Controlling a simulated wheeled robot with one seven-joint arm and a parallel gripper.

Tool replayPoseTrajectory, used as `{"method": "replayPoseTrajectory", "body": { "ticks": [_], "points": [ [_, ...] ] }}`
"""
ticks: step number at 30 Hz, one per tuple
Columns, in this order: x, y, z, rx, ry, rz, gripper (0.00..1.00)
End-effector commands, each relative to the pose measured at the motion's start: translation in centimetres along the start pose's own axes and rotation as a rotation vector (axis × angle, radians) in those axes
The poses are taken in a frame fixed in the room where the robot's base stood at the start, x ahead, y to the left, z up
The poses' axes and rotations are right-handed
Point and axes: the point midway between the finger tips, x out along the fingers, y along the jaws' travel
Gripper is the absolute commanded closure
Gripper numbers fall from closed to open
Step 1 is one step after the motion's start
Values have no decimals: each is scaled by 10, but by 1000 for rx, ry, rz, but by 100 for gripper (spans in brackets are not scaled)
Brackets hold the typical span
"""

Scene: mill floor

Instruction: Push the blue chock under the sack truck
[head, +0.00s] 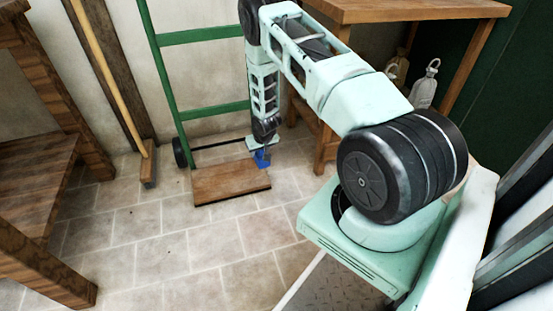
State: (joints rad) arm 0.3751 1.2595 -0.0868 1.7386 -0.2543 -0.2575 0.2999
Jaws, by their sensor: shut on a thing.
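The sack truck (203,37) is a green ladder-like frame standing upright against the far wall. Its brown wooden toe plate (231,184) lies at floor level, and a dark wheel (180,152) shows at its left. The blue chock (262,159) is small and sits at the right end of the truck, close to the plate's back right corner. My gripper (261,149) points down onto the chock and is shut on it. The truck's right wheel is hidden behind my arm. I cannot tell whether the chock touches the truck.
A wooden table (405,10) stands at the back right, its legs close to my gripper. Grey bottle-like weights (424,88) stand beside it. A broom (148,165) leans on the wall left of the truck. Wooden shelving (35,170) fills the left. The tiled floor in front is clear.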

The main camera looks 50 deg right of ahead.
Motion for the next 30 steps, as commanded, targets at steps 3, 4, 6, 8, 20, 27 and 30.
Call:
{"method": "replayPoseTrajectory", "body": {
  "ticks": [3, 4, 6, 8, 20, 27, 30],
  "points": [
    [32, 37, 13, 62, -2, 24, 85],
    [37, 44, 15, 73, -1, 28, 85],
    [47, 57, 19, 94, 0, 36, 85],
    [52, 64, 23, 106, 0, 40, 85],
    [80, 70, 34, 117, 0, 45, 85],
    [101, 70, 43, 116, 1, 44, 85],
    [109, 70, 46, 116, 1, 44, 85]
  ]
}}
